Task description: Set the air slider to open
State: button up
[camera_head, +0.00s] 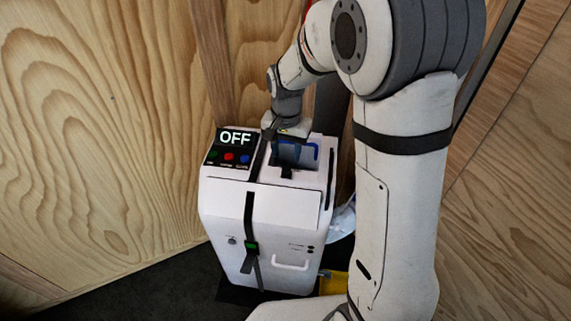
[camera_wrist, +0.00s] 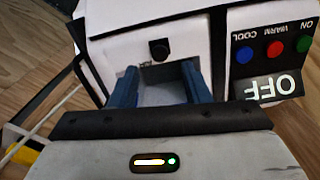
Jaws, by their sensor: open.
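The white machine (camera_head: 262,208) stands upright with an OFF display (camera_head: 235,138) on its top left. A small black knob, which looks like the air slider (camera_wrist: 159,50), sits at the far edge of a grey recess (camera_wrist: 163,94) in the machine's top in the wrist view. In the head view a dark piece (camera_head: 287,172) at the recess's front edge seems to be the same knob. My gripper (camera_wrist: 160,75) is open, its two blue fingers apart on either side of the recess, with the knob beyond their tips. Contact cannot be told. The gripper also shows over the machine's top (camera_head: 294,155).
Green, red and blue buttons (camera_wrist: 274,48) sit beside the display, right of my gripper in the wrist view. A black strap (camera_head: 249,215) runs down the machine's front past a white handle (camera_head: 290,264). Wooden walls (camera_head: 100,120) stand close behind. Dark floor lies at front left.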

aim_at(286, 168)
notch_tip(286, 168, down, 5)
jog(key=shift+f, duration=0.2)
grip_shut()
dwell(0.5)
